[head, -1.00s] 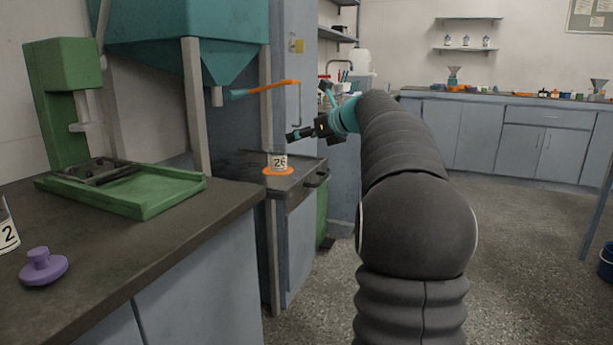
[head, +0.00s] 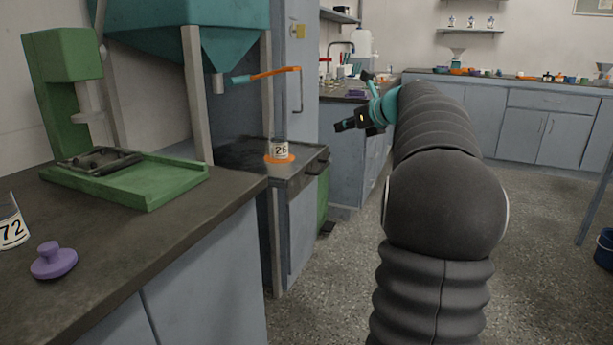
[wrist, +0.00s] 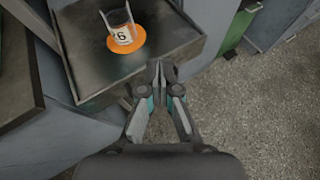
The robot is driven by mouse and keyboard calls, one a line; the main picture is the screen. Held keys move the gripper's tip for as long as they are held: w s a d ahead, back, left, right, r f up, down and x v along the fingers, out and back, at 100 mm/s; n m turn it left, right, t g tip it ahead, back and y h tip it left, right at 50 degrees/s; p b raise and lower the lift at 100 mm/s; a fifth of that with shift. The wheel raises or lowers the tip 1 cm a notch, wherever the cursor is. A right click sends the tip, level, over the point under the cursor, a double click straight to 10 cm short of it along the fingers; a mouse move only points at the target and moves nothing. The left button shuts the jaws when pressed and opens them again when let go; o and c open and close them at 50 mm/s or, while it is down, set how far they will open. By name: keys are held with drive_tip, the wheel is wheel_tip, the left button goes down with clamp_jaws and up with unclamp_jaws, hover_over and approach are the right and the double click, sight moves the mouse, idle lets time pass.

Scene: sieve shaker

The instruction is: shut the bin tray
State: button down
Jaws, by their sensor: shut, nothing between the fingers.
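The bin tray (head: 306,165) is a dark, shallow tray under the teal hopper, with a dark handle (head: 318,159) on its front. It juts out from the hopper's frame. A clear cup labelled 26 (head: 279,148) stands upright on an orange disc (head: 268,159) on the tray. My gripper (head: 338,127) is shut and empty, to the right of the tray and apart from it in the head view. In the wrist view, my gripper (wrist: 158,68) has its fingertips together, and they overlap the near edge of the tray (wrist: 160,52). Whether they touch it I cannot tell.
The teal hopper (head: 190,35) has an orange lever (head: 270,73) above the tray. A bench (head: 190,225) at the left holds a green device (head: 65,80), a purple knobbed lid (head: 54,260) and a cup labelled 72 (head: 10,225).

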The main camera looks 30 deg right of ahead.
drive_tip(key=s+d+f+n+g+y+p, duration=0.1)
drive_tip(key=s+d+f+p, duration=0.1)
drive_tip(key=s+f, duration=0.35)
drive_tip(key=n+g+y, duration=0.2)
drive_tip(key=n+y, duration=0.2)
drive_tip(key=n, duration=0.1)
approach(295, 188)
drive_tip(key=x, duration=0.3)
drive_tip(key=b+x, duration=0.1)
drive_tip(key=x, duration=0.2)
drive_tip(key=shift+d+f, duration=0.15)
drive_tip(key=shift+f, duration=0.15)
drive_tip(key=shift+w+a, duration=0.3)
